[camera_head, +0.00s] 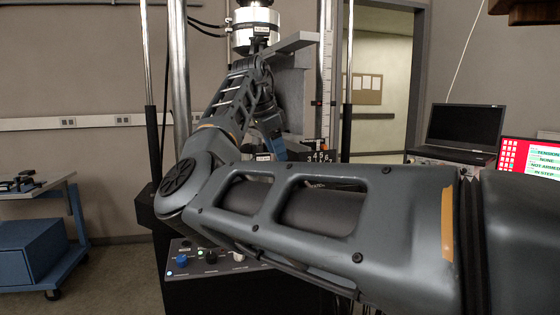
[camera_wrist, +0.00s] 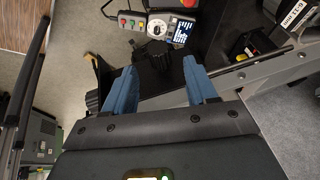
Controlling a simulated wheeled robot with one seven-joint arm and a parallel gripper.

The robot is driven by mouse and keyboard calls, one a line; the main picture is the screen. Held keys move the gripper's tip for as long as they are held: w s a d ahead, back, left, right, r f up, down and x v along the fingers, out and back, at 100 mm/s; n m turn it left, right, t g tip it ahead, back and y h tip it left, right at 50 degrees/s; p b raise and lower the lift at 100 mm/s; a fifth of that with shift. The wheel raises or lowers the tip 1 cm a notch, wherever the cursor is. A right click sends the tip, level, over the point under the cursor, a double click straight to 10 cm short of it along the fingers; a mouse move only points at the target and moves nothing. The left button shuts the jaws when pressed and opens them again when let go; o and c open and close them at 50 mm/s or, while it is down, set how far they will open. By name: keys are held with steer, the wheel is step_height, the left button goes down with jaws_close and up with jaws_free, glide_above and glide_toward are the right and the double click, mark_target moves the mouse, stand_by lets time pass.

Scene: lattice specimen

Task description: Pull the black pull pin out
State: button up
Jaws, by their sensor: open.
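My gripper (camera_wrist: 162,84) is open in the wrist view, its two blue fingers wide apart with nothing held between them. In the head view part of my gripper (camera_head: 273,140) shows in front of the test frame, largely hidden by my own arm. I cannot make out the black pull pin for certain in either view. Dark parts (camera_wrist: 154,56) lie beyond the gap between the fingertips in the wrist view, too dim to tell apart. In the head view my forearm covers much of the lower frame.
A control panel (camera_head: 205,257) with knobs sits low in front of the frame. A laptop (camera_head: 465,127) and a red-and-white screen (camera_head: 531,157) stand at right. A blue cart (camera_head: 40,240) is at left. A button box (camera_wrist: 131,22) and a dial device (camera_wrist: 158,27) lie beyond my fingers.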

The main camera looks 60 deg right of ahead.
steer(key=shift+x, duration=2.05)
steer(key=shift+c, duration=0.3)
jaws_close()
